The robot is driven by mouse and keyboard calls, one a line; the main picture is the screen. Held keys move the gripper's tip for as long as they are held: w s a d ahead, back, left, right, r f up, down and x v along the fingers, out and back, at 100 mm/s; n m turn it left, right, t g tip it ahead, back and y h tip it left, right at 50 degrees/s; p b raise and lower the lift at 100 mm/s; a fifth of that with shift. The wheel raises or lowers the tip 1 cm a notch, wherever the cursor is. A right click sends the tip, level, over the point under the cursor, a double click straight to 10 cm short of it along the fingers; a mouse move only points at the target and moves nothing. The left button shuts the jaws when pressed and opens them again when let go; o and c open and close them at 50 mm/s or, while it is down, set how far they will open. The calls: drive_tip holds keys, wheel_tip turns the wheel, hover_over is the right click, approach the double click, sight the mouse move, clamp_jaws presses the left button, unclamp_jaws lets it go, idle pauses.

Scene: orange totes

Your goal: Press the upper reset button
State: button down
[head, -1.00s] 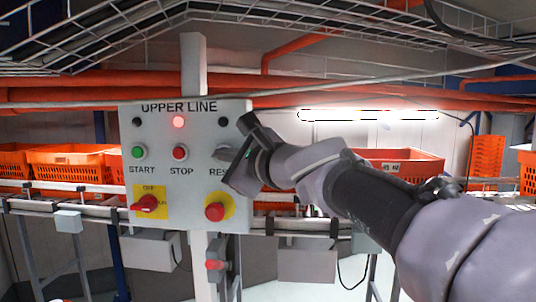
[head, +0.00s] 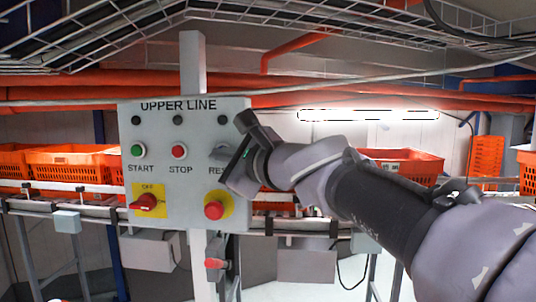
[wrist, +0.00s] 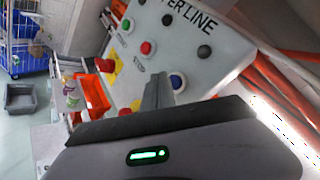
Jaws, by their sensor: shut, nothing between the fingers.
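The grey "UPPER LINE" panel (head: 190,205) faces me in the head view, with a green START button (head: 138,150) and a red STOP button (head: 179,151). My gripper (head: 219,154) is shut and empty at the panel's right side, covering the reset button and part of its label there. In the wrist view the blue reset button (wrist: 177,82) shows just right of my shut fingertips (wrist: 155,78). I cannot tell whether they touch it. The three lamps above the buttons, including the middle one (head: 177,119), look dark.
A red selector knob (head: 145,201) and a red emergency stop (head: 214,209) sit lower on the panel. Another red button (head: 213,263) is below it. Orange totes (head: 70,162) stand on a conveyor behind. Orange pipes (head: 60,88) run above.

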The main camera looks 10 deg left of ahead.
drive_tip(key=s, duration=0.5)
drive_tip(key=shift+b, duration=0.4)
drive_tip(key=shift+d+f, duration=0.1)
idle(0.3)
drive_tip(key=s+d+f+n+g+h+b, duration=0.2)
drive_tip(key=s+d+f+b, duration=0.5)
drive_tip(key=f, duration=1.7)
drive_tip(key=s+d+f+n+g+h+b, duration=0.2)
drive_tip(key=s+d+f+n+h+b, duration=0.3)
drive_tip(key=f+b, duration=1.3)
drive_tip(key=s+d+f+n+g+h+b, duration=0.2)
drive_tip(key=s+d+f+n+b, duration=0.3)
drive_tip(key=f, duration=2.5)
drive_tip(key=s+d+h+b, duration=0.1)
drive_tip(key=s+d+b, duration=0.4)
drive_tip(key=d+b, duration=0.2)
drive_tip(key=shift+s+d+h+b, duration=0.3)
drive_tip(key=shift+s+d+b, duration=0.05)
drive_tip(key=shift+d, duration=0.6)
drive_tip(key=shift+a+f, duration=0.1)
